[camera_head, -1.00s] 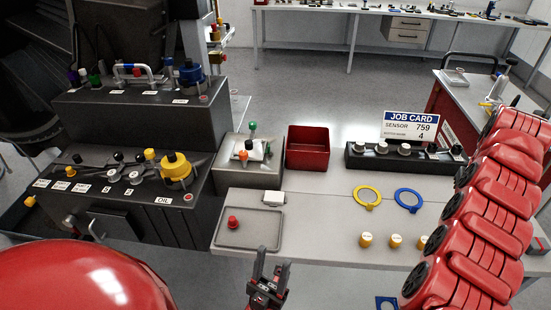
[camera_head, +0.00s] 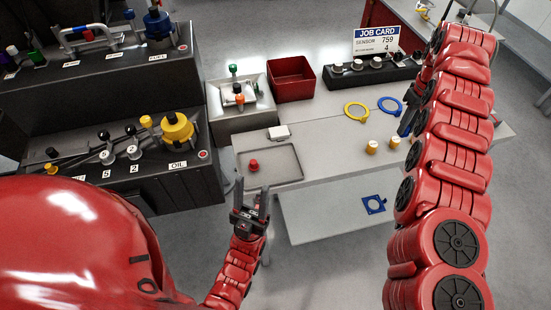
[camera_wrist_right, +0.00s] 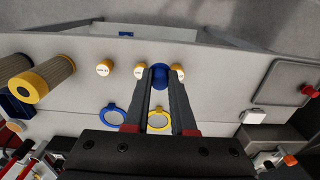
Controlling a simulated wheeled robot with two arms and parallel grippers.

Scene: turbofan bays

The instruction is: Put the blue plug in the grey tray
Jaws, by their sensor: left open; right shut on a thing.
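The grey tray (camera_head: 240,172) lies at the left of the light bench in the head view, with a red plug (camera_head: 254,166) in it. The tray (camera_wrist_right: 280,72) shows at the right in the right wrist view. My right gripper (camera_wrist_right: 161,74) is shut on a blue plug (camera_wrist_right: 161,80), held between its fingertips; the fingers hide part of it. In the head view my right gripper (camera_head: 405,125) is mostly hidden by my arm, beyond the bench's middle and right of the tray. My left gripper (camera_head: 250,196) is open and empty, just in front of the tray's near edge.
Yellow-sided caps (camera_head: 372,147) and yellow (camera_head: 356,112) and blue (camera_head: 390,106) rings lie on the bench. A white block (camera_head: 279,132) sits behind the tray. A red bin (camera_head: 292,82) stands behind. The bench between tray and caps is clear.

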